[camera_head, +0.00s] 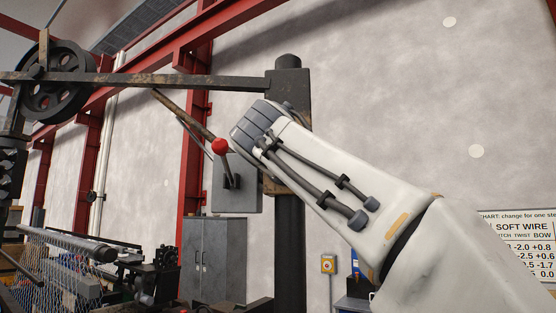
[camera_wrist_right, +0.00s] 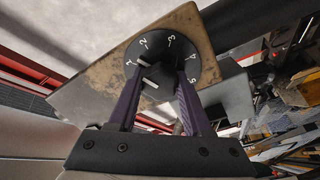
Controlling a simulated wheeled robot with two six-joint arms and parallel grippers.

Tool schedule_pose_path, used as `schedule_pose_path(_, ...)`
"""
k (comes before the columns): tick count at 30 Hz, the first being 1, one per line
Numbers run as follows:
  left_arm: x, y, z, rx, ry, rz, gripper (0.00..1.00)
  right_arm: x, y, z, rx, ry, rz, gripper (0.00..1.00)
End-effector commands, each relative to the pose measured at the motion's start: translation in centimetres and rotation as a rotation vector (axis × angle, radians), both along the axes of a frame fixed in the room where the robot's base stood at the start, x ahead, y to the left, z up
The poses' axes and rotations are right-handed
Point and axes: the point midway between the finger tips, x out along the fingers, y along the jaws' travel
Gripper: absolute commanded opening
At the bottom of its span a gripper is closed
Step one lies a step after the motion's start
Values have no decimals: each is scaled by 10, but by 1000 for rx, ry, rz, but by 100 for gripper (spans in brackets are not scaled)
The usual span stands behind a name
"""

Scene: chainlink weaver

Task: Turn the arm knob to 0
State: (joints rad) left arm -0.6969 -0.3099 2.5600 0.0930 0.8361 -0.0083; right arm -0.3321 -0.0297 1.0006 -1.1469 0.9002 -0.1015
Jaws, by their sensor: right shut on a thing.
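I see no 0; the left finger covers part of the dial's lower left. In the head view my right wrist hides the dial and fingers beside the dark post (camera_head: 289,230). My left gripper is not in view.
A red-ball lever (camera_head: 220,147) stands on a grey box left of my right wrist. A long horizontal bar (camera_head: 150,80) runs from the post to a dark wheel (camera_head: 55,82). A wall chart (camera_head: 520,235) is partly visible at right. A grey cabinet (camera_head: 210,260) stands behind.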

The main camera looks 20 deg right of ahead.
Motion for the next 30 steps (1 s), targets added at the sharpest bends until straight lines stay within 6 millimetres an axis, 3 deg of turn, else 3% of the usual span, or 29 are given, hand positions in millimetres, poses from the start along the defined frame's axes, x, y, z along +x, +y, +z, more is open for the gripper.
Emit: schedule_pose_path(30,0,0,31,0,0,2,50,-1,0,4,-833,381,2,0)
